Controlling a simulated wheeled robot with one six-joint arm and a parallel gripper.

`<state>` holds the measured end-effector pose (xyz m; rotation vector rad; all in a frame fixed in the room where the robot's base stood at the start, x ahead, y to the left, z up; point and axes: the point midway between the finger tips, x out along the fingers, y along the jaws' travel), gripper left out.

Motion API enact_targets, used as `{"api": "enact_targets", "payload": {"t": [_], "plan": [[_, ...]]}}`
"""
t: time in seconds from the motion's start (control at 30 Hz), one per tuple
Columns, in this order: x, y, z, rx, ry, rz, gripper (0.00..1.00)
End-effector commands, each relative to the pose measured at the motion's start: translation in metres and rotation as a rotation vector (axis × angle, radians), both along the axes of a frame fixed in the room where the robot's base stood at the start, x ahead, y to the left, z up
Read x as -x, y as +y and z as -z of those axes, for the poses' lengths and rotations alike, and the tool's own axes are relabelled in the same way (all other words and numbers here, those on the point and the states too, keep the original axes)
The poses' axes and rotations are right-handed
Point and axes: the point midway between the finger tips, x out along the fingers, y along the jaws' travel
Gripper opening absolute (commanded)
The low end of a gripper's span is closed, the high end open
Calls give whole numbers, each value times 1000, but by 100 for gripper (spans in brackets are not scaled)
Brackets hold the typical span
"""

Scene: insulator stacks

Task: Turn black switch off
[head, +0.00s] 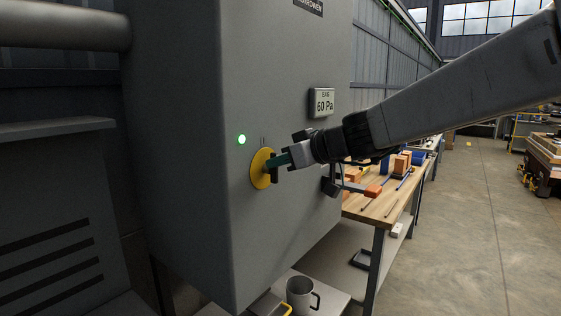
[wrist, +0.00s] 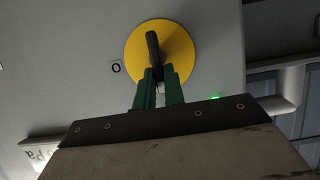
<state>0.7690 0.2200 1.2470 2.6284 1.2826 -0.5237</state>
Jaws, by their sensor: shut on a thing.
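The black switch is a dark handle on a round yellow plate (head: 259,168) on the front of a grey cabinet. In the wrist view the black switch (wrist: 152,46) stands lengthwise across the yellow plate (wrist: 178,50). A "0" mark (wrist: 116,68) sits beside the plate there. My gripper (wrist: 158,76) has green fingers, one on each side of the handle's near end, and is shut on it. In the head view my gripper (head: 277,161) reaches the switch from the right and hides part of it. A green light (head: 241,139) glows above the plate.
The grey cabinet (head: 190,120) carries a "60 Pa" display (head: 322,102). A red-ended lever (head: 372,190) sticks out near its right edge. A wooden workbench (head: 385,207) with blocks stands behind. A mug (head: 300,293) sits below. The floor at right is open.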

Motion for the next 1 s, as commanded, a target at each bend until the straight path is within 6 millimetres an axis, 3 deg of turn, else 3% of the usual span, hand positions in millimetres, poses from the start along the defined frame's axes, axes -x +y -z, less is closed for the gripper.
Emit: {"api": "enact_targets", "payload": {"t": [0.37, 1.0], "plan": [[-3, -2, 1, -76, 100, 0, 0], [-14, -10, 8, -435, 560, -1, 0]]}}
